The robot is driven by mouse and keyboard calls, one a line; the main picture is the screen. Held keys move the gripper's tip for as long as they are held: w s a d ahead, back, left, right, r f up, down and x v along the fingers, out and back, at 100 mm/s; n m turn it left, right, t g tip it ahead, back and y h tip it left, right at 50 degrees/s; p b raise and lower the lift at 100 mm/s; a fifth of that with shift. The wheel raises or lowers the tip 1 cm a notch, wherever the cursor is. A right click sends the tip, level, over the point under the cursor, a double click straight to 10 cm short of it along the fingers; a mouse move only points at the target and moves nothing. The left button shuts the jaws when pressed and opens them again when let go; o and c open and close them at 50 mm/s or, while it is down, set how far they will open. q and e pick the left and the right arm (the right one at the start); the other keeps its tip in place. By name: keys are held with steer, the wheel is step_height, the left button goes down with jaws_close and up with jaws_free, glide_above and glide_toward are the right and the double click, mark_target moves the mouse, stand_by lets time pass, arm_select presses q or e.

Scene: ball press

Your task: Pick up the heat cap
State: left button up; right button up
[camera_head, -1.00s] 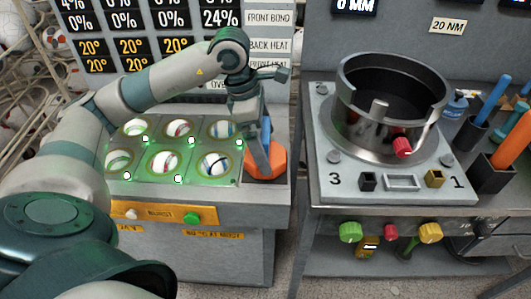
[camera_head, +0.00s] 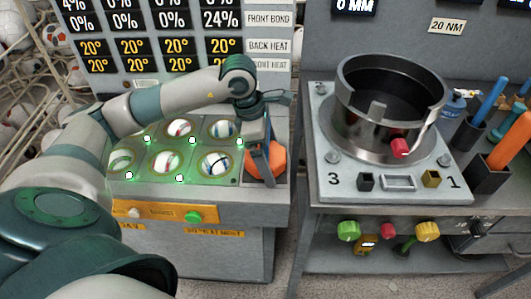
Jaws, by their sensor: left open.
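The heat cap seems to be the orange many-sided piece (camera_head: 279,161) at the right end of the left bench top, beside the green-lit ball wells. My left gripper (camera_head: 262,164) points down at it from above and is open. One dark finger crosses in front of the orange piece and hides part of it. I cannot tell whether the fingers touch it. My right gripper is not in view.
The green-lit panel (camera_head: 203,147) holds several balls in wells under my left forearm. A large metal ring press (camera_head: 375,140) stands on the right bench. Coloured-handled tools in dark holders (camera_head: 489,173) stand at the far right.

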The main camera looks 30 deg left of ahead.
mark_target(270, 153)
arm_select(q)
steer(key=c, duration=1.7)
steer(key=shift+o, duration=0.2)
steer(key=shift+w, duration=0.1)
steer(key=shift+r, duration=0.15)
